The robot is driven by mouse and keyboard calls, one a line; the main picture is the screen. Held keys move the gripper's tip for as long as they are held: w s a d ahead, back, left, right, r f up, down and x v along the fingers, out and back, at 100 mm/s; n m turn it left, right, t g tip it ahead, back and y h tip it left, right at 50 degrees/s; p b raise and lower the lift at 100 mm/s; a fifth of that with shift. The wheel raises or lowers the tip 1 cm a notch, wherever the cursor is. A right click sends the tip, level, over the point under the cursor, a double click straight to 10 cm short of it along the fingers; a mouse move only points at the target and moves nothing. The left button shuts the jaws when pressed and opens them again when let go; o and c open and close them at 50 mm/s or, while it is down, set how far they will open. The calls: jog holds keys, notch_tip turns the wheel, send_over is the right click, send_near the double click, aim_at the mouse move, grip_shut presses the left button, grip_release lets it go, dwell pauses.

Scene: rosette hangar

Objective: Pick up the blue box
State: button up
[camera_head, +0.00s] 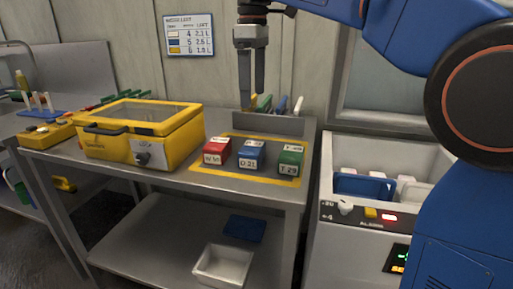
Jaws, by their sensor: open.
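The blue box (251,155) sits on the grey workbench inside a yellow taped outline. It has a white label reading about "D 21". A red box (217,151) stands to its left and a green box (290,160) to its right, with small gaps between. My gripper (251,104) points down above the back of the bench, behind and above the blue box in the picture. It is open and empty, though its fingers look close together from this side. The blue box is fully in view.
A yellow case (140,130) with a clear lid stands left on the bench (190,182). Several coloured markers stand in a grey rack (270,122) at the back. A white bin machine (370,229) stands right. A white tray (222,266) is on the lower shelf.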

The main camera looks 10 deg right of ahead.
aim_at(252, 146)
jog(key=f, duration=1.7)
jog(key=shift+w+a+f, duration=0.1)
jog(key=shift+w+a, duration=0.05)
jog(key=shift+w, duration=0.15)
jog(key=c, duration=1.2)
